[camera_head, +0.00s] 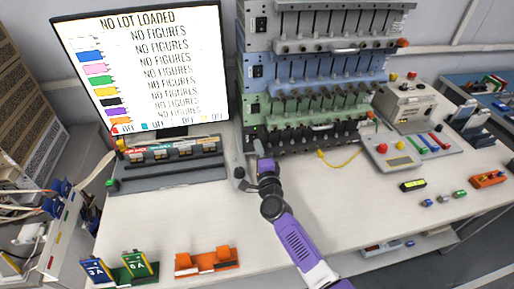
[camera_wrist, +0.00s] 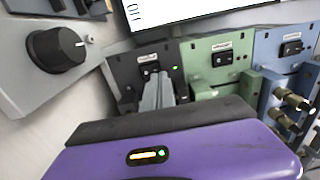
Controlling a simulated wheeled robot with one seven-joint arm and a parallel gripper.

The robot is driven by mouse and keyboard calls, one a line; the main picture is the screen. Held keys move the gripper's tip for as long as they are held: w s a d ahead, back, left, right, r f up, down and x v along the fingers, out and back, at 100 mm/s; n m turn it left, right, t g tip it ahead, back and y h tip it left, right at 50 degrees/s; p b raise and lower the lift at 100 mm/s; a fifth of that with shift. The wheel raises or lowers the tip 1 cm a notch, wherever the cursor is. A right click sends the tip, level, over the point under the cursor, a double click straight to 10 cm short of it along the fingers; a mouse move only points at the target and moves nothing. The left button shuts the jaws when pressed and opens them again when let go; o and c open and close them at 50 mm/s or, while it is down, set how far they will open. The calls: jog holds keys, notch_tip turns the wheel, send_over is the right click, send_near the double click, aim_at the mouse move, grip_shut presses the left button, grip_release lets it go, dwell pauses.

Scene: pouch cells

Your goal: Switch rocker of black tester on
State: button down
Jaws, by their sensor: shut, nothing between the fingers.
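The black tester (camera_head: 318,140) is the lowest unit of the stack in the head view. In the wrist view its dark front panel (camera_wrist: 125,70) shows at the centre left, with a black rocker (camera_wrist: 148,68) below a white label. A small green light glows beside the rocker. My gripper (camera_head: 252,143) is at the left end of this tester. In the wrist view its grey fingers (camera_wrist: 158,82) are shut and empty, with the tips at or just before the rocker's lower edge. I cannot tell whether they touch. The fingers hide part of the panel, and the rocker's tilt is unclear.
The green tester (camera_head: 310,105) and blue tester (camera_head: 315,72) sit above the black one; their rockers show in the wrist view. A grey box with a black knob (camera_wrist: 57,48) is close on the left.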

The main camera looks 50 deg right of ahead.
jog(key=p+v, duration=0.1)
jog(key=v, duration=1)
jog(key=shift+a+p, duration=0.15)
jog(key=shift+p, duration=0.15)
jog(key=s+a+r+n+t+y, duration=0.3)
jog(key=s+a+r+n, duration=0.3)
jog(key=n, duration=0.4)
jog(key=s+a+r+n+g+y, duration=0.1)
jog(key=s+a+r+n+y, duration=0.1)
jog(key=s+a+n, duration=0.3)
jog(key=s+a+r+n+g+y, duration=0.1)
jog(key=s+a+n, duration=0.3)
jog(key=s, duration=0.8)
jog(key=s+a+r+n+g+y, duration=0.1)
jog(key=s+a+r+n+y, duration=0.2)
jog(key=s, duration=0.6)
jog(key=shift+a+r+n+y, duration=0.25)
jog(key=shift+a+n+y, duration=0.35)
jog(key=shift+a+n, duration=0.75)
